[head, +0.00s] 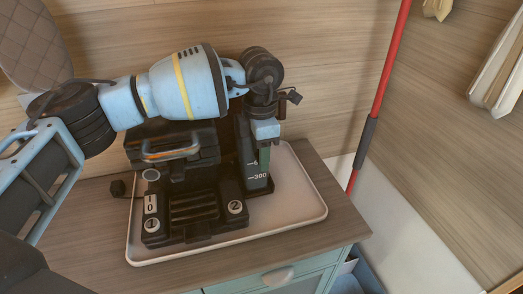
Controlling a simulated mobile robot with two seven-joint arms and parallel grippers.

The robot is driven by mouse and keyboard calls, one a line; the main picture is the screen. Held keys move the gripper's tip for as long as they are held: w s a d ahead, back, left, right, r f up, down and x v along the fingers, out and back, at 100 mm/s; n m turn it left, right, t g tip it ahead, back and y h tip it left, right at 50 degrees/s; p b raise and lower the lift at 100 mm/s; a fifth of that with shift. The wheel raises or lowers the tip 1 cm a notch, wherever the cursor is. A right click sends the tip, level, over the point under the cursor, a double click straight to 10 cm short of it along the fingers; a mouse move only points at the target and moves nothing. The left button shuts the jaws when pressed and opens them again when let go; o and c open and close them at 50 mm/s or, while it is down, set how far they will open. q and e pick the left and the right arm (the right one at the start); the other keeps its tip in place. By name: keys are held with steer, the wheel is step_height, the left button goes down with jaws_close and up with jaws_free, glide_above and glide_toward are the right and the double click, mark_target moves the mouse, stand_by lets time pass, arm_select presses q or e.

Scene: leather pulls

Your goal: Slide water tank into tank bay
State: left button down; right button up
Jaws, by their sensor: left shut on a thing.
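The water tank (256,183) is a tall, narrow, dark container with white level marks, one reading 300. It stands roughly upright at the right side of a black coffee machine (194,205). My left gripper (264,150) reaches down from above and is shut on the tank's upper part, which it partly hides. The tank bay is hidden behind the tank and my arm, so I cannot tell how far in the tank sits. My right gripper is not in view.
The machine stands on a pale tray (300,212) on a wooden counter (335,200). The tray's right side is clear. A red pole (384,75) stands right of the counter. A wooden wall is close behind. The counter's drawer has a handle (277,276).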

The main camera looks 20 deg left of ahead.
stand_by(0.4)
arm_select(q)
steer(key=c, duration=0.9)
jaws_free()
steer(key=shift+o, duration=1.3)
steer(key=shift+f, duration=0.1)
steer(key=shift+f, duration=0.1)
step_height(320, 180, up, 8)
steer(key=shift+r, duration=0.1)
